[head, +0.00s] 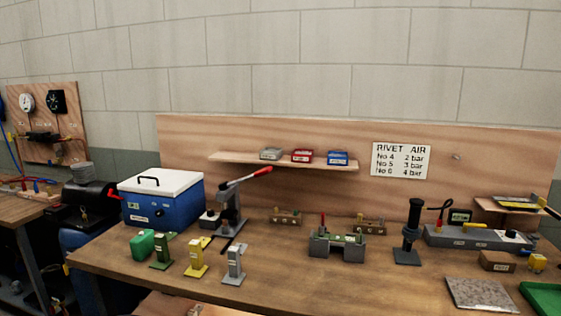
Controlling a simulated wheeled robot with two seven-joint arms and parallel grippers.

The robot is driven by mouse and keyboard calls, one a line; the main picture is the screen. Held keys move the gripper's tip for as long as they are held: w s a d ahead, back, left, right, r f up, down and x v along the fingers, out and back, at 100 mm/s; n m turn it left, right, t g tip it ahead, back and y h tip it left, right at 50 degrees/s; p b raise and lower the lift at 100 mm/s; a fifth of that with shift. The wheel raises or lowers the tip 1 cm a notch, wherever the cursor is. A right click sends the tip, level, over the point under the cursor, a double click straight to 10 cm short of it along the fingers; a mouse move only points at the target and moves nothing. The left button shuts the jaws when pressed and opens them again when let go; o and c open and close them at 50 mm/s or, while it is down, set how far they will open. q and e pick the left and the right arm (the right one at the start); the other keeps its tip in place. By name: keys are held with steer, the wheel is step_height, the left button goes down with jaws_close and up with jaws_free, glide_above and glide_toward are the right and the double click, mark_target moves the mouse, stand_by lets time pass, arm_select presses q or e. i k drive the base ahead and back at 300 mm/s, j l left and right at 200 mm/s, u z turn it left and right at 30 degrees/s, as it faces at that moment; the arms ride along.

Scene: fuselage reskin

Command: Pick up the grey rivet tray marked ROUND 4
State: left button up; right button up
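A small grey tray (271,154) sits on the narrow wooden shelf (230,159) fixed to the back board, at the left of a row of three trays. A red tray (302,156) is in the middle and a blue tray (338,158) is on the right. Each has a pale label on its front, too small to read, so I cannot confirm ROUND 4 on the grey one. Neither of my grippers shows in the head view.
Below the shelf, a lever press with a red handle (231,209) rises close to the shelf's left part. A blue cool box (162,203), several coloured stands and a grey fixture (337,244) stand on the wooden bench (290,280). The bench's front middle is clear.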

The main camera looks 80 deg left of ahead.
mark_target(275, 153)
steer(key=u, duration=2.75)
